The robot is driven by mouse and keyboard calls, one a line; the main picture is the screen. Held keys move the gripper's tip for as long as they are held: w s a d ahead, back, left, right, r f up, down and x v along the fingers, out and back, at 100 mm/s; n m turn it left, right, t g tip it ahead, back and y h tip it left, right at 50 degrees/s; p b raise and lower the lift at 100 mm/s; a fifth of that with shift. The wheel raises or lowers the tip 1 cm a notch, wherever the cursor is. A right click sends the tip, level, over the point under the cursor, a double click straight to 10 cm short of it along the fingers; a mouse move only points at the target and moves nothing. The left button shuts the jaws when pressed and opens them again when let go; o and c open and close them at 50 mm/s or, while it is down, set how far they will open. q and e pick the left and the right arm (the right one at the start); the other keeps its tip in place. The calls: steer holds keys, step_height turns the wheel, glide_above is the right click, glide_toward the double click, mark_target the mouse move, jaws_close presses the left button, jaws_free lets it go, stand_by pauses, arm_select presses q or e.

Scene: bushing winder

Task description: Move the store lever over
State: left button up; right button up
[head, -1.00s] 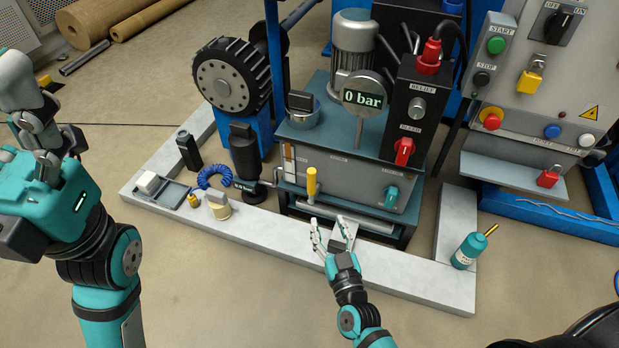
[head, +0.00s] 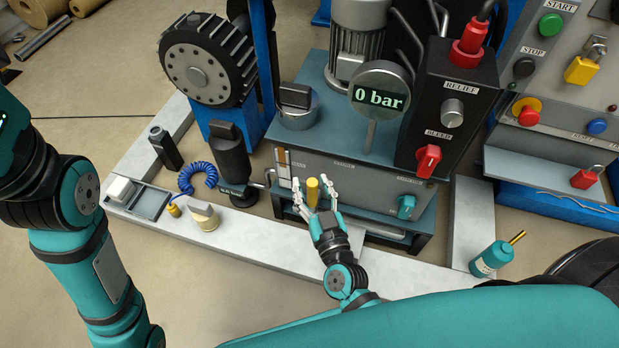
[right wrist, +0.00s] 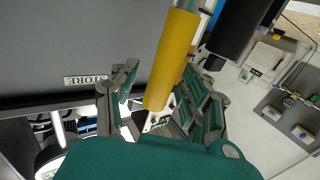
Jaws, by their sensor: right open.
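The store lever has a yellow handle (head: 312,192) that stands upright at the front left of the grey power unit (head: 360,182). My right gripper (head: 313,186) is open, with one finger on each side of the handle. In the right wrist view the yellow handle (right wrist: 172,60) runs down between the spread fingers (right wrist: 162,88). I cannot tell whether a finger touches it. A STORE label (right wrist: 88,79) shows on the grey panel beside it. My left gripper is outside the head view; only its arm shows at the left.
A gauge (head: 380,92) reads 0 bar above the unit. A red bleed knob (head: 428,161) and a teal knob (head: 406,206) are to the right. A black cylinder (head: 231,160) stands left of the lever. A teal bottle (head: 492,258) stands at the right.

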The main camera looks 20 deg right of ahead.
steer(key=shift+c, duration=0.4)
jaws_close()
steer(key=shift+d, duration=0.15)
